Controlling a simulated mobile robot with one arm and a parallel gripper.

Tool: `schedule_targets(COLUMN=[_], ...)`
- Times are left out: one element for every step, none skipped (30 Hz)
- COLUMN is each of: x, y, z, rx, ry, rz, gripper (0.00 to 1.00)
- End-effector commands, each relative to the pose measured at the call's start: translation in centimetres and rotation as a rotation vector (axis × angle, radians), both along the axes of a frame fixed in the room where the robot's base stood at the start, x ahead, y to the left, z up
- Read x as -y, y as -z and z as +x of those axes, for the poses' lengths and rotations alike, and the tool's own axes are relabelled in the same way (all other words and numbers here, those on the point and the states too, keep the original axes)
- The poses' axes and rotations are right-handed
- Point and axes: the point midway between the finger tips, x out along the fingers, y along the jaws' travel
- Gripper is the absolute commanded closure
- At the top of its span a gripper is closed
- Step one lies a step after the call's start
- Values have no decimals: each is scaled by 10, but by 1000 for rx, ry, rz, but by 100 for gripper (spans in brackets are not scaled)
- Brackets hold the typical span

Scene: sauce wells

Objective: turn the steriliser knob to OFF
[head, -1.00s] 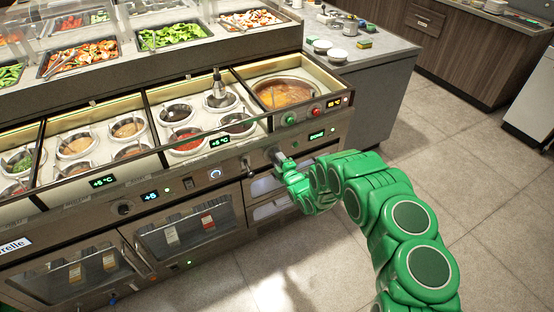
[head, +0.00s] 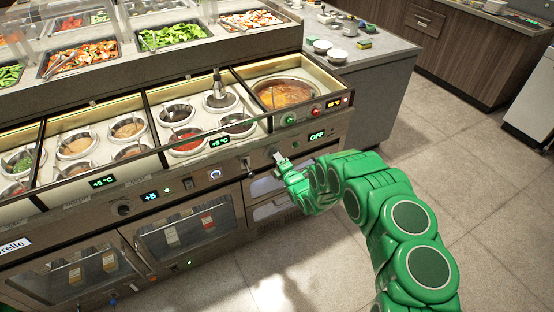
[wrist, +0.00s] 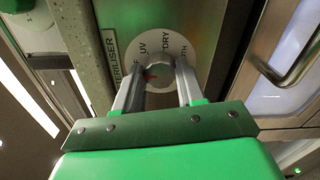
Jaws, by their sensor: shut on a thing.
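The steriliser knob (wrist: 160,77) is a round grey knob with a red mark, seen in the wrist view. It sits on a pale round dial (wrist: 198,47) with the words UV and DRY, others partly hidden. The red mark points left, toward a partly covered word ending in F. My gripper (wrist: 161,84) is shut on the knob, one finger on each side. In the head view my gripper (head: 280,161) is at the counter front and hides the knob. The green display (head: 317,135) above it reads OFF.
A STERILISER label (wrist: 113,62) is beside the dial. A metal door handle (wrist: 292,62) is close on the right in the wrist view. Sauce wells (head: 187,140) and a soup pot (head: 284,92) are in the counter above. The floor at right is open.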

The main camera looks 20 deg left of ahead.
Motion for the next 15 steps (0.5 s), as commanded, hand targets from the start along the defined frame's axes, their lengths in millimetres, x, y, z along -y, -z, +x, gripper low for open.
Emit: schedule_targets(x=[-1, -1, -1, -1, -1, -1, -1, -1, 0, 0, 0, 0, 0, 0, 0], y=[2, 2, 2, 2, 2, 2, 2, 2, 2, 2, 1, 1, 1, 1, 1], z=[-1, -1, -1, -1, -1, -1, -1, -1, -1, -1, -1, -1, -1, -1, -1], rx=[-2, -3, -3, -3, -3, -3, -3, -3, -3, -3, -3, -2, -2, -2, -2], ry=[-1, -1, -1, -1, -1, -1, -1, -1, -1, -1, -1, -1, -1, -1, -1], rz=[-2, -2, -2, -2, -2, -2, -2, -2, -2, -2, -2, -1, -1, -1, -1], gripper=[92, 92, 92, 92, 92, 92, 60, 55, 49, 44, 40, 36, 36, 36, 36])
